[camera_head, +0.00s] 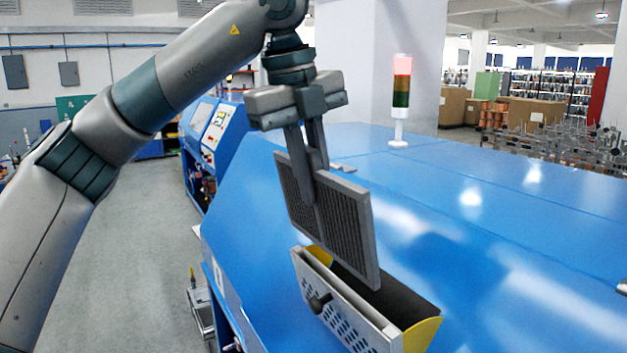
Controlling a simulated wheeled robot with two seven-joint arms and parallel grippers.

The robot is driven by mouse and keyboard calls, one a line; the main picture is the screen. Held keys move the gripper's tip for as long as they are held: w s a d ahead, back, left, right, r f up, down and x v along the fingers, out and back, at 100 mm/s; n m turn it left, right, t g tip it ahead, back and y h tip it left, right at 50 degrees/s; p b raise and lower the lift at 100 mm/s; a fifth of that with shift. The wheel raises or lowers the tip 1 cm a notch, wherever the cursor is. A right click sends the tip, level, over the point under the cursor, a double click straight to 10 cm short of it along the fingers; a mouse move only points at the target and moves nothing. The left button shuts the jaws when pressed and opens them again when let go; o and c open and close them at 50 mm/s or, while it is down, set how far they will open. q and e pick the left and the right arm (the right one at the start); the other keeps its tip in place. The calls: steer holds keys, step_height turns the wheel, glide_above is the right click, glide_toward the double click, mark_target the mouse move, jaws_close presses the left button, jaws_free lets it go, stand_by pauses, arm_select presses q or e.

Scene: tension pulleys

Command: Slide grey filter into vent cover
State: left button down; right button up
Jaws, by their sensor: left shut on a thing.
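My left gripper (318,188) is shut on the grey filter (345,225), a flat framed panel with a ribbed face. The gripper grasps it by its upper edge and holds it tilted above the vent cover. The vent cover (345,308) is tipped out from the blue machine, with a perforated metal front, a dark knob and yellow sides, and an open slot at its top. The filter's lower edge overlaps the slot in this view. I cannot tell whether the filter is inside the slot or just over it. My right gripper is not in view.
The blue machine (480,215) fills the right side with its broad sloped top. A signal tower (400,100) stands on it near a white pillar (375,60). Open floor (130,250) lies on the left. Boxes and racks are far behind.

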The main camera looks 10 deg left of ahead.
arm_select(q)
steer(key=shift+d+f, duration=0.1)
steer(key=shift+f, duration=0.05)
steer(key=shift+f, duration=0.15)
steer(key=b, duration=0.2)
glide_above(326, 250)
steer(key=shift+s+a+f, duration=0.1)
steer(key=shift+a+f, duration=0.1)
steer(key=shift+f, duration=1.05)
steer(key=shift+s+a+f, duration=0.1)
steer(key=shift+a+f, duration=0.1)
steer(key=shift+f, duration=1)
steer(key=shift+f+b, duration=0.25)
steer(key=shift+b, duration=0.9)
steer(key=shift+d+f, duration=0.1)
steer(key=shift+f, duration=0.05)
steer(key=shift+w+d+f+b, duration=0.1)
steer(key=shift+w+f+b, duration=0.05)
steer(key=shift+f+b, duration=0.6)
steer(key=shift+w+d+f+b, duration=0.1)
steer(key=shift+w+f+b, duration=0.05)
steer(key=shift+f+b, duration=0.55)
steer(key=shift+f, duration=0.15)
